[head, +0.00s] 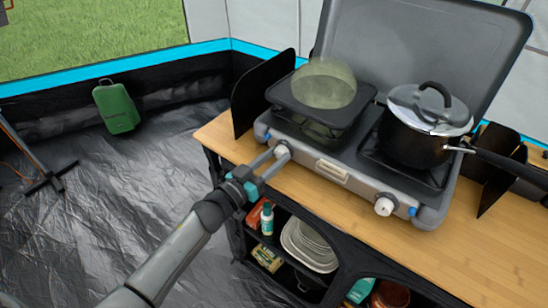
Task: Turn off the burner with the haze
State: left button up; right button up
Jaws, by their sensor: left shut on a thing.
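A grey two-burner camping stove (349,184) with its lid up stands on the wooden counter. Greenish haze (323,84) hangs over the left burner (310,117), around a dark square pan or plate there. My left gripper (279,154) is at the stove's front left and is shut on the left knob (283,150), which its fingers partly cover. The right knob (384,205) is white and free at the front right. A black pot (410,143) with a glass lid sits on the right burner. My right gripper is not in view.
The wooden counter (470,235) is clear in front of the stove. Black wind panels (262,90) stand at its sides. Shelves below hold plates (308,245), bottles and boxes. The pot's handle (505,163) juts right.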

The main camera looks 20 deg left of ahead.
pick_arm(q)
grip_shut()
jog(key=shift+m, duration=0.4)
jog(key=m+p, duration=0.1)
jog(key=m, duration=0.5)
jog(key=shift+m+p, duration=0.3)
jog(key=shift+p, duration=0.1)
jog(key=m, duration=0.3)
jog(key=m+y, duration=0.1)
jog(key=m, duration=0.4)
jog(key=shift+d+m, duration=0.1)
jog(key=shift+m, duration=0.2)
jog(key=m+b, duration=0.1)
jog(key=m, duration=0.4)
jog(key=shift+b, duration=0.35)
